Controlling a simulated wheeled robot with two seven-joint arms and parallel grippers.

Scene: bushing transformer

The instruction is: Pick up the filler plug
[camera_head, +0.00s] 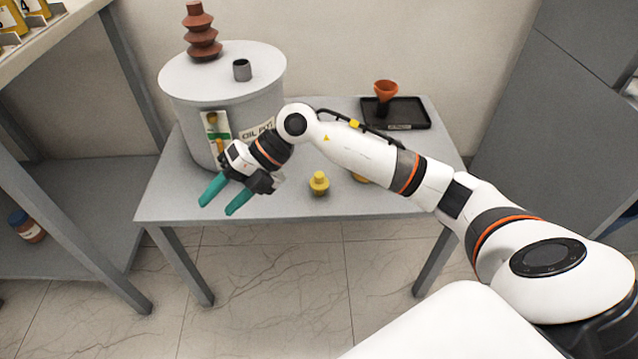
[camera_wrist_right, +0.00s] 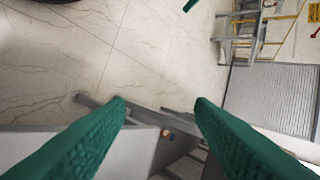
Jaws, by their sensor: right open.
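A small yellow plug (camera_head: 319,183) stands upright on the grey table, in front of the oil tank (camera_head: 250,105). I take it to be the filler plug. Another yellow piece (camera_head: 360,178) shows behind my right arm, mostly hidden. My right gripper (camera_head: 217,208) is open and empty over the table's front left edge, left of the plug and apart from it. In the right wrist view the teal fingers (camera_wrist_right: 159,103) are spread with nothing between them, and no plug shows. A teal tip (camera_wrist_right: 190,4) at that view's top edge may be my left gripper; its jaws cannot be seen.
A black tray (camera_head: 408,114) with an orange funnel (camera_head: 386,89) lies at the table's back right. A shelf (camera_head: 75,210) stands left. The table's front right is clear.

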